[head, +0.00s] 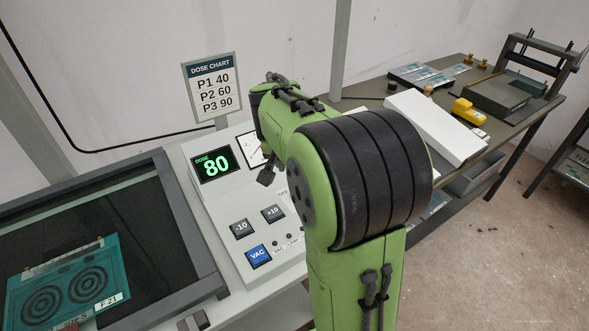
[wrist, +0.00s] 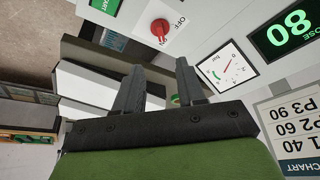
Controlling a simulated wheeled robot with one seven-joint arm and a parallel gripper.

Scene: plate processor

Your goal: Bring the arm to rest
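My arm (head: 368,260), green with black joint bands, reaches over the control panel (head: 285,255) in the head view. My gripper (wrist: 160,66) shows two grey fingers set apart in the wrist view, with nothing between them. It is in the air near the panel; the exact distance is hard to tell. In the head view a dark finger-like part shows beside the gauge, and the rest of the hand is mostly hidden by the arm.
The panel has a dose display (head: 212,164) reading 80, a gauge (wrist: 228,67), a red knob (wrist: 160,28), −10/+10 buttons and a blue VAC button (head: 258,256). A dose chart (head: 212,87) stands behind. A glass-topped unit (head: 100,210) is left; a cluttered bench (head: 545,103) is right.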

